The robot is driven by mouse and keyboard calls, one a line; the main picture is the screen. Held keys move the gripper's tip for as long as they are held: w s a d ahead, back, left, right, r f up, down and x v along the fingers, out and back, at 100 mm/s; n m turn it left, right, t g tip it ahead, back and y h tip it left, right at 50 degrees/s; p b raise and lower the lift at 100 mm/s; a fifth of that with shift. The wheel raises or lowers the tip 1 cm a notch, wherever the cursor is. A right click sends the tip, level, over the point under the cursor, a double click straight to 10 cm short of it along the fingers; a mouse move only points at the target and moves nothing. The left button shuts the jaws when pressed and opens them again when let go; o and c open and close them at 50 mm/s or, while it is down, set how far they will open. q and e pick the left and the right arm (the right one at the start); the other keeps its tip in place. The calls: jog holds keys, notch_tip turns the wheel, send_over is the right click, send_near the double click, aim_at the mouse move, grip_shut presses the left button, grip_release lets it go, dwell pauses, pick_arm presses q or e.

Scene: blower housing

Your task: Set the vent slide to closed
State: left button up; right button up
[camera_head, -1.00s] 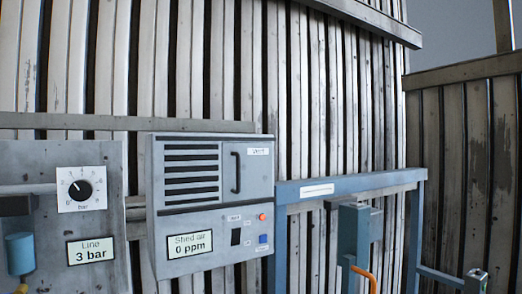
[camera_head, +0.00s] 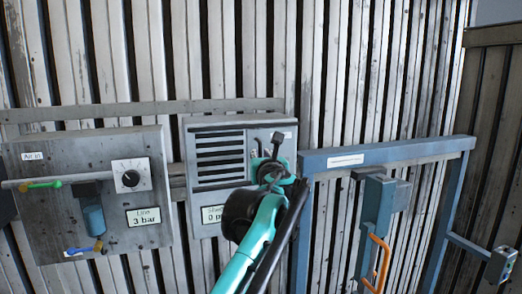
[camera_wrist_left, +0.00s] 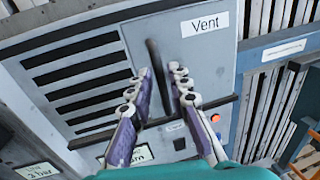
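The vent slide (camera_head: 259,134) is a plain grey plate labelled "Vent" at the upper right of the grey housing. To its left, several dark louvre slots (camera_head: 220,157) show uncovered. In the left wrist view the slide (camera_wrist_left: 205,62) carries a dark upright bar handle (camera_wrist_left: 155,62). My left gripper (camera_head: 268,147) is in front of the slide. In the wrist view its two fingers (camera_wrist_left: 161,72) are spread, one on each side of the handle. I cannot tell whether they touch it. In the head view the gripper hides the handle. My right gripper is out of view.
Left of the housing is a panel (camera_head: 60,215) with a dial (camera_head: 131,178) and a "3 bar" sign. Right of it stands a blue frame (camera_head: 385,152) with an orange hooked handle (camera_head: 378,262). A slatted wall (camera_head: 345,60) is behind.

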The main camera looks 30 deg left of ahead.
pick_arm(q)
jog(key=shift+x, duration=1)
jog(key=shift+w+a, duration=0.1)
jog(key=shift+a, duration=0.05)
jog(key=shift+c, duration=0.2)
grip_shut()
